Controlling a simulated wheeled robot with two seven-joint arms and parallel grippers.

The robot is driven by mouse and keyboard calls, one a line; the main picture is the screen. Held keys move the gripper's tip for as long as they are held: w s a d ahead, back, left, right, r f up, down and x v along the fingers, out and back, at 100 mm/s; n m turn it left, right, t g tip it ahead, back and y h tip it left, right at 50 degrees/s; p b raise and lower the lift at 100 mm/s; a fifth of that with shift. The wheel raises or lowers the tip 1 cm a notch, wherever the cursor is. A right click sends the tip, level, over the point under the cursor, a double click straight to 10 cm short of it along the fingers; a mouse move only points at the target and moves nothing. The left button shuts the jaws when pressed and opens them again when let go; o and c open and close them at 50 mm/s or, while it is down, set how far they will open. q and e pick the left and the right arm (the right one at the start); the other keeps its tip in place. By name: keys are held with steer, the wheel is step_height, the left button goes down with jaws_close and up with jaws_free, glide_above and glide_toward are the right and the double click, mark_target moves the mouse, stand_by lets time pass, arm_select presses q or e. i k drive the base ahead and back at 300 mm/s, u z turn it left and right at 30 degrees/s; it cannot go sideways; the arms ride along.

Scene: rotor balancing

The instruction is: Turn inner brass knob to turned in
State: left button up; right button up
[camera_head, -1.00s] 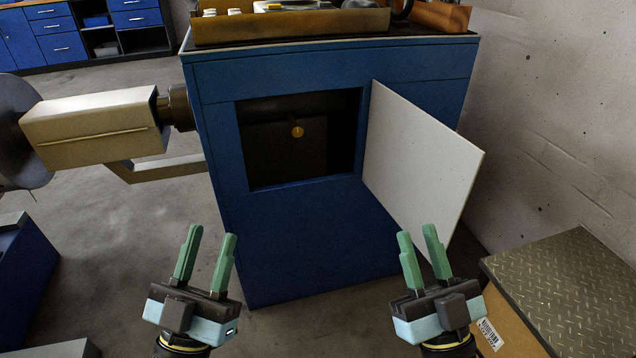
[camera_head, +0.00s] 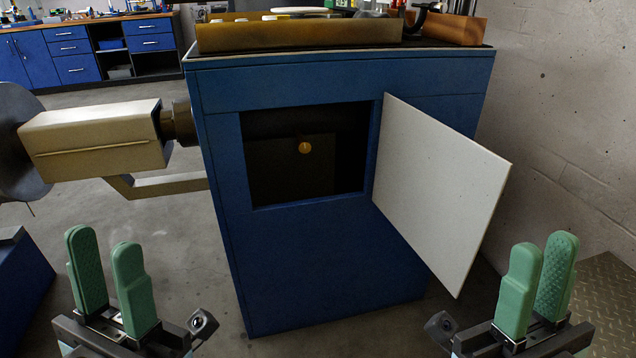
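The inner brass knob (camera_head: 305,148) is a small round brass-coloured disc inside the dark opening (camera_head: 270,185) of a blue cabinet (camera_head: 310,260). A white door panel (camera_head: 440,195) stands swung open at the right of the opening. My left gripper (camera_head: 108,278) is at the lower left, open and empty, its green fingers apart and pointing up. My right gripper (camera_head: 536,285) is at the lower right, open and empty, in front of the door's lower right. Both grippers are well apart from the knob. The knob's exact turn cannot be told at this size.
A beige box-shaped arm (camera_head: 95,140) with a grey disc (camera_head: 15,145) juts left from the cabinet. A wooden tray (camera_head: 300,35) sits on the cabinet top. A patterned metal plate (camera_head: 610,300) lies at the lower right by the wall. The space before the cabinet is clear.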

mark_target(304, 146)
steer(key=u, duration=0.55)
steer(key=i, duration=0.9)
steer(key=z, duration=0.1)
